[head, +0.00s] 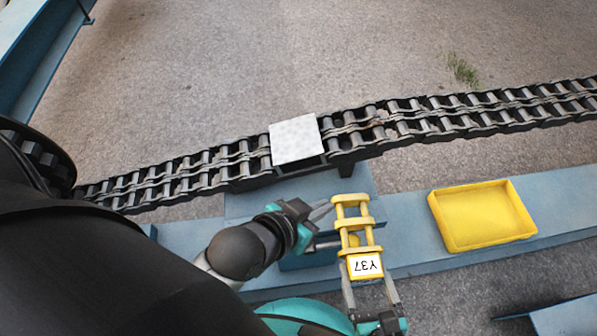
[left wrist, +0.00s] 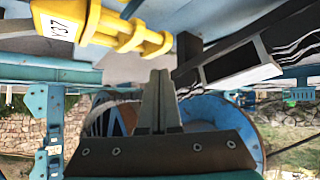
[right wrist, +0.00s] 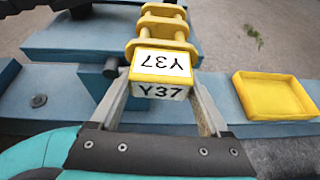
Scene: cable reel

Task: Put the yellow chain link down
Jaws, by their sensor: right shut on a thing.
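The yellow chain link (head: 353,222) has a white Y37 label on its near end block. In the head view it is in the lower middle, above the blue ledge, with its barred end towards the black chain. My right gripper (right wrist: 162,92) is shut on its labelled block, one finger on each side; it also shows in the head view (head: 367,283). My left gripper (head: 326,210) is just left of the link's far end. Its fingers are together and empty in the left wrist view (left wrist: 158,78), where the link (left wrist: 122,30) hangs above left, apart from them.
A long black chain (head: 440,118) crosses the head view, with a pale square plate (head: 294,139) on it. An empty yellow tray (head: 483,214) lies on the blue beam (head: 408,228) to the right. The beam is bare between link and tray.

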